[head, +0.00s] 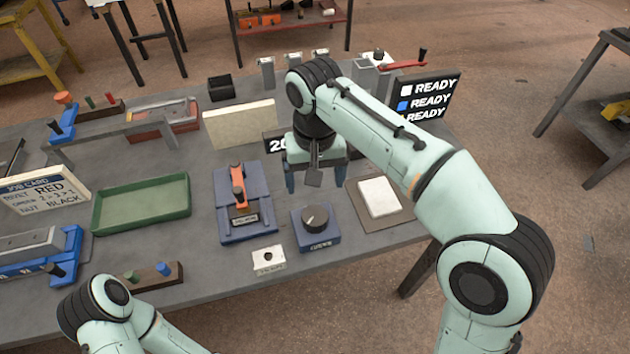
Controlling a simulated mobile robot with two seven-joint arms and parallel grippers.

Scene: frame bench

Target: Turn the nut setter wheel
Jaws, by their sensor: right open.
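A blue box with a round black knob (315,217) on top stands at the front of the bench; the knob has a pale pointer mark. Its front label is too small to read surely, so I cannot tell whether this is the nut setter wheel. My right gripper (315,184) is open above and behind the knob, pointing down, apart from it. A small grey piece shows between its fingers; I cannot tell whether it is part of the gripper. Only links of my left arm show at the bottom left; its gripper is out of view.
A blue fixture with an orange lever (238,188) stands left of the knob box. A pale block on a brown board (364,205) lies to the right. A green tray (105,218) and job card (45,190) are at left. A READY display (432,92) and red crank (403,65) stand behind.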

